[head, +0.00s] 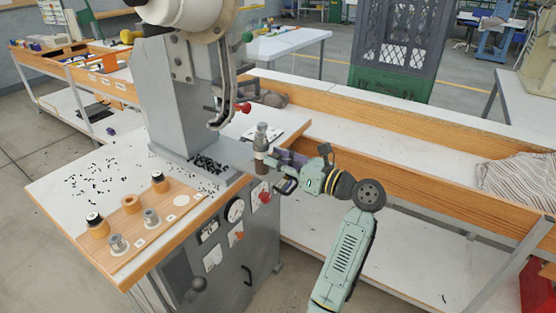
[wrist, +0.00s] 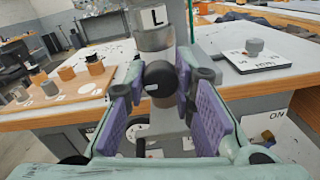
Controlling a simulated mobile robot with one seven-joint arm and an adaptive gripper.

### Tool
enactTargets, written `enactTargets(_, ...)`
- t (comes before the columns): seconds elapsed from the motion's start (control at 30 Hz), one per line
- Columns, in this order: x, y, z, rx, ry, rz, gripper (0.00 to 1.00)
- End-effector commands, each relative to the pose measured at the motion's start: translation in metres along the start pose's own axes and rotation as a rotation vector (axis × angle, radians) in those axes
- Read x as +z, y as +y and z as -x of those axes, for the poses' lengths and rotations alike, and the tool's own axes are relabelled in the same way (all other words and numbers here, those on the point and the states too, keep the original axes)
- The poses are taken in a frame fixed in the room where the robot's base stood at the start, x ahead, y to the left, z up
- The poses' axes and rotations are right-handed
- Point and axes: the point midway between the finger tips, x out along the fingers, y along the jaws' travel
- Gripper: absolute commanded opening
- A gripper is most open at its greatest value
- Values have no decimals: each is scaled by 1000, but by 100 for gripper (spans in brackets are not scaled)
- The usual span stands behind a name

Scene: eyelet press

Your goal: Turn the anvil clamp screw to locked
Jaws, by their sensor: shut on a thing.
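In the wrist view a grey metal anvil post (wrist: 155,38) stands at the bench's front edge, with a white label bearing a black letter L near its top. A black ball knob (wrist: 160,82) of the clamp screw sits in front of the post. My gripper (wrist: 161,95) is shut on this knob, with its purple pads on either side. In the head view the post (head: 262,135) stands at the right corner of the press bench, and my gripper (head: 276,164) reaches it from the right. The knob is hidden there by the fingers.
A wooden block with spools (head: 131,203) lies at the front left. Gauges and a red knob (head: 265,197) are on the front panel below my gripper. A long wooden-edged table (head: 400,145) runs behind my arm.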

Motion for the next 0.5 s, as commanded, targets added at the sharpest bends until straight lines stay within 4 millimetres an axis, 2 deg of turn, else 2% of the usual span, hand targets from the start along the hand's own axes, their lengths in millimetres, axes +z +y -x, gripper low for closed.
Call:
enactTargets(0.2, 0, -1, 1, -2, -1, 0, 0)
enactTargets(0.23, 0, -1, 1, -2, -1, 0, 25)
enactTargets(0.5, 0, 0, 0, -1, 0, 1, 43)
